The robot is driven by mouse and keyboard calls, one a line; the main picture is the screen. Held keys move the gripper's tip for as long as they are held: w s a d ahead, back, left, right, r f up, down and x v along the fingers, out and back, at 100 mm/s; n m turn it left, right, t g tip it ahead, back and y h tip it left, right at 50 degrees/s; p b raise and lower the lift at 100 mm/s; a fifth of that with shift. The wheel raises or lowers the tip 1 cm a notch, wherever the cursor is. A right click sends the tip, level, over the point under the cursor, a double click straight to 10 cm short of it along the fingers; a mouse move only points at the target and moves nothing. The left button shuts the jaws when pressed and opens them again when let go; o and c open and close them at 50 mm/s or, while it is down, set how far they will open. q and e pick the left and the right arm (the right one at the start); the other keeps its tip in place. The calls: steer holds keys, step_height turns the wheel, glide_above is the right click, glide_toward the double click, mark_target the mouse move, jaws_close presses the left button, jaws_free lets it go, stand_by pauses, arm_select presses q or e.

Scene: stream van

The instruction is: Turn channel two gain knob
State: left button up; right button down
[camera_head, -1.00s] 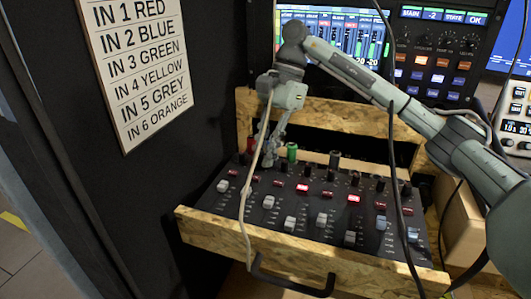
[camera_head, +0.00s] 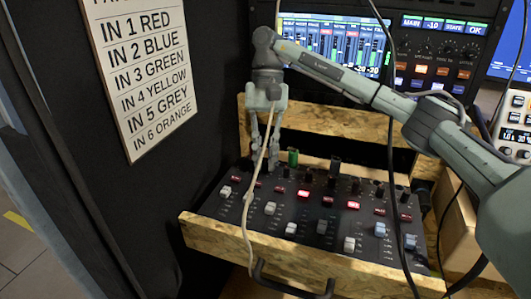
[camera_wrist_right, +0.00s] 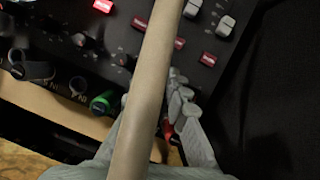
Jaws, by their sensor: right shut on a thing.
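The mixer panel (camera_head: 215,205) has a row of dark knobs along its back, red buttons and light faders, and sits in a wooden drawer. My right gripper (camera_head: 265,168) reaches down onto the second channel from the left, at the knob row. In the right wrist view its fingers (camera_wrist_right: 178,105) are closed together over the panel. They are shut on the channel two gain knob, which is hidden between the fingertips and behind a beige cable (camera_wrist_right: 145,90). My left gripper is not in view.
The beige cable also hangs in front of the gripper in the head view (camera_head: 247,210). A green plug (camera_head: 293,157) stands behind the knobs. A label sign (camera_head: 140,75) hangs on the left wall. A screen with level meters (camera_head: 335,45) is behind.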

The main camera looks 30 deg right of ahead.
stand_by(0.5)
steer(key=c, duration=1.5)
jaws_free()
steer(key=shift+r, duration=0.15)
step_height(320, 180, up, 10)
